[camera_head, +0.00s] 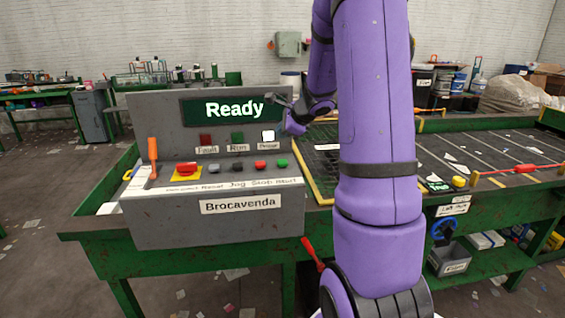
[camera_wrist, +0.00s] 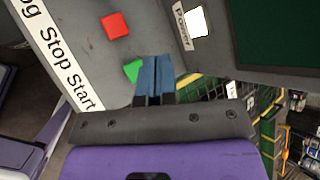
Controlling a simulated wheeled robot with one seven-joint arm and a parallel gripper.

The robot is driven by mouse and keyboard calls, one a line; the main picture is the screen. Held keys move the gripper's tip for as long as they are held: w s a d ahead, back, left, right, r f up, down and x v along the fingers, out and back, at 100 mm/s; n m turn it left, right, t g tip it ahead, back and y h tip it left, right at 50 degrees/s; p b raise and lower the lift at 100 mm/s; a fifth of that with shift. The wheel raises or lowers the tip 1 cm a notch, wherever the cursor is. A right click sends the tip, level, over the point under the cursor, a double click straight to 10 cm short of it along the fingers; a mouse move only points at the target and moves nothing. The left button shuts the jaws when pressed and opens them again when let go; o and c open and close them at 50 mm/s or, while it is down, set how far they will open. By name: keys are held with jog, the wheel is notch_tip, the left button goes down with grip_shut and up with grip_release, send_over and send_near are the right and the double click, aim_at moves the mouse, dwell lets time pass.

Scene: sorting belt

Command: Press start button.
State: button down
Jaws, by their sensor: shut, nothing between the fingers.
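The grey control console (camera_head: 145,225) carries a row of buttons, with the green start button (camera_head: 282,163) at its right end. In the wrist view the green button (camera_wrist: 132,70) is partly hidden behind my fingertips, above the printed word Start. The red stop button (camera_head: 260,165) is beside it and also shows in the wrist view (camera_wrist: 115,25). My gripper (camera_wrist: 155,75) has its blue fingers shut together and empty, beside the green button. I cannot tell whether they touch it. In the head view my gripper (camera_head: 275,99) appears in front of the display's right end.
The display (camera_head: 233,109) reads Ready. The Power lamp (camera_head: 268,136) is lit white; the Fault and Run lamps are dark. A large red emergency button (camera_head: 186,169) and an orange-handled tool (camera_head: 152,150) are at the console's left. The belt (camera_head: 450,150) runs to the right.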

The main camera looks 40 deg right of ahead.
aim_at(282, 162)
jog(key=shift+f, duration=3.35)
jog(key=shift+f, duration=0.2)
jog(key=shift+f, duration=0.2)
jog(key=shift+f, duration=0.5)
jog(key=shift+r, duration=0.1)
dwell(0.4)
jog(key=shift+r, duration=0.8)
jog(key=shift+r, duration=2.55)
